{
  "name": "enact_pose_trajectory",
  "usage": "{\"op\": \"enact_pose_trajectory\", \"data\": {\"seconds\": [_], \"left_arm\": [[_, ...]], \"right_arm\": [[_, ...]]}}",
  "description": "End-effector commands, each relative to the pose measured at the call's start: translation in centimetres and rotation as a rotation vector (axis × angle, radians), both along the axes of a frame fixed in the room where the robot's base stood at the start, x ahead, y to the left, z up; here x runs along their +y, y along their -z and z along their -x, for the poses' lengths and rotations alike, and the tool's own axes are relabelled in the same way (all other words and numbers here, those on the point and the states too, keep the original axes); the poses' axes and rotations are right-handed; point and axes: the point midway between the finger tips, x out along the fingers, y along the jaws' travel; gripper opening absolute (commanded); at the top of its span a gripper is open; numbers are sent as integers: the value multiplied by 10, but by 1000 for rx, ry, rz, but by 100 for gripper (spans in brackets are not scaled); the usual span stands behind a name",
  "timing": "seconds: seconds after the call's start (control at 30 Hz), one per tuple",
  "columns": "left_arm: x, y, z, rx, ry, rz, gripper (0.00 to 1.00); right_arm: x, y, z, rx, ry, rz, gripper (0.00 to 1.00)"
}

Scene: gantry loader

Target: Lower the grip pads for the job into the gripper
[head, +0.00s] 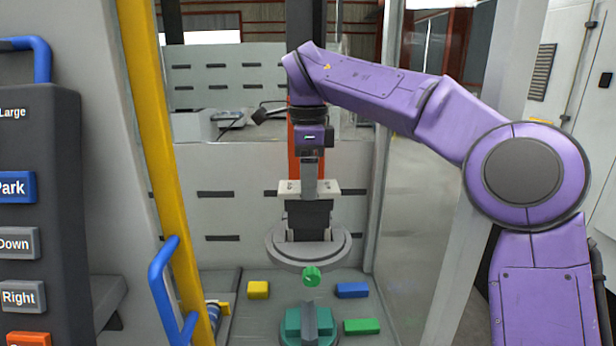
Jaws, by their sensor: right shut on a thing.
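My right gripper (310,180) hangs straight down from the purple arm in the middle of the view. It is shut at a pale bar (329,188) with small dark holes, which looks like the grip-pad piece. A dark block (309,215) is directly below the bar, over a round grey disc (275,248). I cannot tell whether bar and block touch. A green round piece (311,276) shows just under the disc. Below it are teal blocks (293,321) with a grey upright piece (310,318) between them. My left gripper is not in view.
A yellow block (258,290), a blue block (352,290) and a green block (361,326) lie on the grey floor. A yellow post (160,130) with a blue handle (165,290) and a button panel (35,220) stand at left. A clear panel (425,200) stands at right.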

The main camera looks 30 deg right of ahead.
Motion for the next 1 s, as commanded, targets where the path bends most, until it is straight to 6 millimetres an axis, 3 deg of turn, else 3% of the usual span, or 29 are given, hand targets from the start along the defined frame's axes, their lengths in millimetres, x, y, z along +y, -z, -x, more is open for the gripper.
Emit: {"op": "enact_pose_trajectory", "data": {"seconds": [0.2,1.0], "left_arm": [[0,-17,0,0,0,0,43],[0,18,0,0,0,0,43]], "right_arm": [[-1,-4,1,-1,0,3,0],[0,29,1,-2,1,1,0]]}}
